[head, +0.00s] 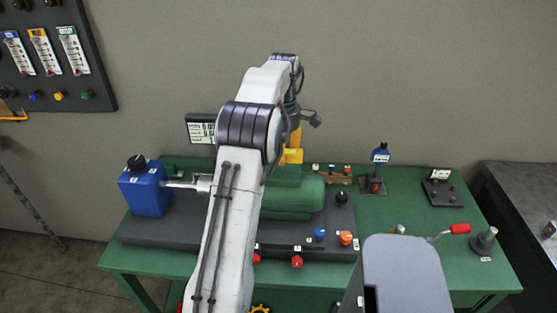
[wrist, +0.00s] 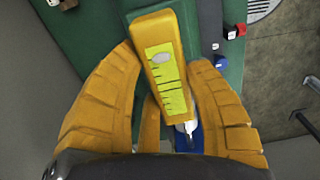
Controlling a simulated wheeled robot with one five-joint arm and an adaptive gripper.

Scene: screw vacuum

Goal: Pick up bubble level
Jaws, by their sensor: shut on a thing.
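The bubble level (wrist: 163,50) is an orange-yellow bar with a bright yellow-green marked face and a pale oval bubble. In the head view my gripper (head: 294,133) hangs over the green cylinder (head: 292,196), partly hidden by my arm. A yellow piece (head: 291,156) shows just below it, probably the level. I cannot tell whether the level still touches the surface beneath.
The green bench (head: 400,214) carries a blue box (head: 147,190) at left, a small blue-topped device (head: 380,155) behind and a red-handled lever (head: 458,229) at right. Red, blue and orange knobs line the dark base's front. A dark wall panel (head: 92,60) hangs at upper left.

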